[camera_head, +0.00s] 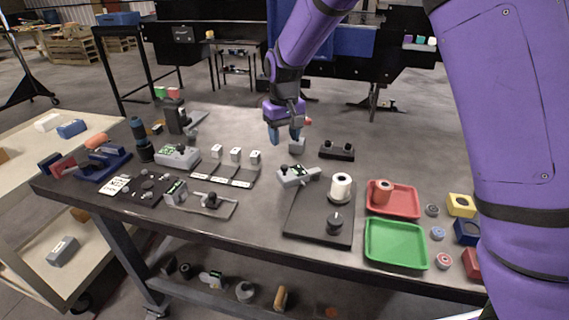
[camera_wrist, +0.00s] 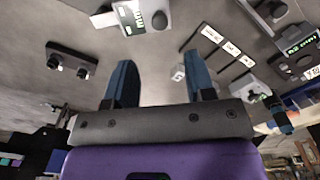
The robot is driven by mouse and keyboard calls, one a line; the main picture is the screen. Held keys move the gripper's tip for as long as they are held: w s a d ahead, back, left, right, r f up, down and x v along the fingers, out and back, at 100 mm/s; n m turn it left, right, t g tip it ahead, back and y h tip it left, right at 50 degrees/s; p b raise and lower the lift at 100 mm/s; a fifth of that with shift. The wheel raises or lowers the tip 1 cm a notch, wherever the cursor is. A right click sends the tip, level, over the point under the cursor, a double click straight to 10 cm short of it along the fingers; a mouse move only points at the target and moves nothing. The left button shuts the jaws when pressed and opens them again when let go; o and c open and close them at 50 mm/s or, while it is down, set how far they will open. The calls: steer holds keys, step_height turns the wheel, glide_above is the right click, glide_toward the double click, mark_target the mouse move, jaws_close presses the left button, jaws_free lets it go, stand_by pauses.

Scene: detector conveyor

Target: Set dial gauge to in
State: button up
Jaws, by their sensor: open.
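My gripper (camera_head: 284,135) hangs above the back middle of the workbench with its two blue fingers apart and nothing between them. The fingers also show in the wrist view (camera_wrist: 159,65). A small grey device with a green-marked display and a dark round part (camera_head: 294,175) sits at the bench middle, in front of my gripper. It also shows at the top of the wrist view (camera_wrist: 131,17). I cannot tell which one is the dial gauge, and no setting is legible.
Red (camera_head: 405,207) and green (camera_head: 396,243) trays lie to the right.

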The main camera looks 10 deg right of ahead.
mark_target(285, 166)
step_height(285, 166, down, 9)
steer(key=shift+f, duration=0.15)
stand_by(0.4)
jaws_close()
